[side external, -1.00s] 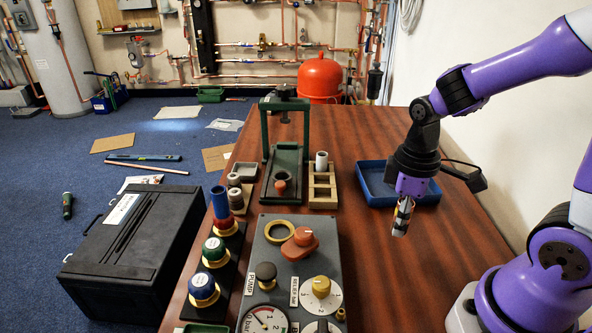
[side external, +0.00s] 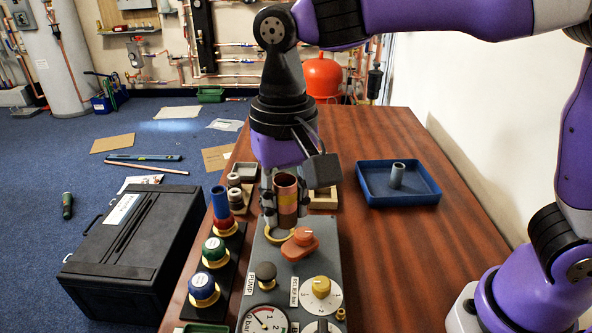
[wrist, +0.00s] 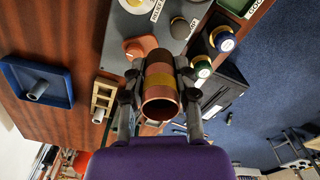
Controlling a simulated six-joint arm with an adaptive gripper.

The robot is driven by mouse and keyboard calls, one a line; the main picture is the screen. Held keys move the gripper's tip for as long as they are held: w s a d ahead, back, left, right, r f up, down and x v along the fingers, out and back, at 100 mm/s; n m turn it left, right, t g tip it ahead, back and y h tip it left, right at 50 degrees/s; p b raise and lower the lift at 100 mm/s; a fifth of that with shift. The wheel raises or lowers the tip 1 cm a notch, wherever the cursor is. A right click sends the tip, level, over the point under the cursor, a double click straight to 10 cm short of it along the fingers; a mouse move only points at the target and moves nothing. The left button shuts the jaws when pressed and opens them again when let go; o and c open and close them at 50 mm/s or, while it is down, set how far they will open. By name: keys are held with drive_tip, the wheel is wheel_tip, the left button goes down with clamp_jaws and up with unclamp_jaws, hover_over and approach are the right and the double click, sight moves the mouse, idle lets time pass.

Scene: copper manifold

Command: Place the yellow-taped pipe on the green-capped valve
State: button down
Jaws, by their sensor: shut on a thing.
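My gripper (side external: 286,212) is shut on the yellow-taped pipe (side external: 287,186), a copper tube with a yellow band, held upright above the grey panel. The wrist view shows the pipe (wrist: 164,88) between the two fingers, its open end facing the camera. The green cap (wrist: 202,68) also shows in the wrist view.
The grey panel (side external: 250,285) carries an orange knob (side external: 301,243), a yellow knob (side external: 321,287), a black knob and a gauge. A blue tray (side external: 425,200) holding a grey pipe (side external: 397,176) sits at right. My gripper hides most of the green press. The table's right side has bare room.

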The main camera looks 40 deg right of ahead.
drive_tip(key=w+a+m, duration=0.3)
drive_tip(key=a+m, duration=0.4)
drive_tip(key=a, duration=0.4)
hover_over(213, 243)
drive_tip(key=shift+m, duration=0.4)
wheel_tip(213, 243, down, 6)
drive_tip(key=shift+s+a+f, duration=0.1)
drive_tip(key=shift+f, duration=2.15)
drive_tip(key=shift+f, duration=0.2)
drive_tip(key=c, duration=0.6)
unclamp_jaws()
